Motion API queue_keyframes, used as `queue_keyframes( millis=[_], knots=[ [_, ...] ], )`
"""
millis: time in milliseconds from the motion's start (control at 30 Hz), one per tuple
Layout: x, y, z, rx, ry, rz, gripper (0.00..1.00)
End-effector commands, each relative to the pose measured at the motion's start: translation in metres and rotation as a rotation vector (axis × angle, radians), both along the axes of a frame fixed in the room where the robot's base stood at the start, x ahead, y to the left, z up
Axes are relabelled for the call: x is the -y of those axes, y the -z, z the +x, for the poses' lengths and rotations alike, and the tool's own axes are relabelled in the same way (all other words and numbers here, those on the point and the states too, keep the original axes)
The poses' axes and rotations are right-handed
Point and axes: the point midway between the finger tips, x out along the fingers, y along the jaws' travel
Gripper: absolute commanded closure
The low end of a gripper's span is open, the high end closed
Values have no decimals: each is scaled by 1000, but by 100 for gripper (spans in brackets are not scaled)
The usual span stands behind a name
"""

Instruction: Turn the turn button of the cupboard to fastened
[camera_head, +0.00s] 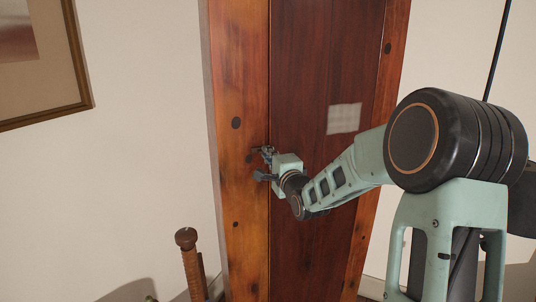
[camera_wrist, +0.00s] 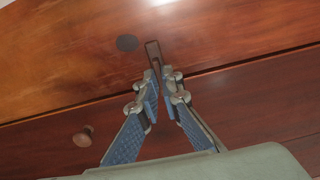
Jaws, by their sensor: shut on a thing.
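The cupboard (camera_head: 320,75) stands upright, with a dark red-brown door (camera_head: 312,110) beside a lighter orange-brown frame post (camera_head: 240,75). The turn button (camera_wrist: 153,50) is a small, narrow dark bar on the lighter wood in the wrist view. It points across the frame toward the seam with the door, and its lower end is hidden between my fingertips. My gripper (camera_wrist: 161,92) is shut on it, with one blue-padded finger on each side. In the head view my gripper (camera_head: 262,163) is at the seam and hides most of the button.
A round wooden knob (camera_wrist: 82,138) sticks out of the darker door, left of my fingers in the wrist view. A turned wooden post (camera_head: 188,250) stands left of the cupboard. A framed picture (camera_head: 50,60) hangs on the pale wall. My arm crosses the door from the right.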

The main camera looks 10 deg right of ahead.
Motion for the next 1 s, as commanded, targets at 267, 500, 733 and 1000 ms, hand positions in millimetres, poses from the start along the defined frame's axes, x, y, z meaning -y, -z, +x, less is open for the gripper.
queue_keyframes(
  millis=[267, 500, 733, 1000],
  knots=[
    [0, 0, 0, 0, 1, 2, 91],
    [0, 0, 0, 0, 0, 1, 77],
    [1, 0, -3, 0, 0, 0, 77],
    [8, -1, -41, 0, 3, -2, 77]
  ],
)
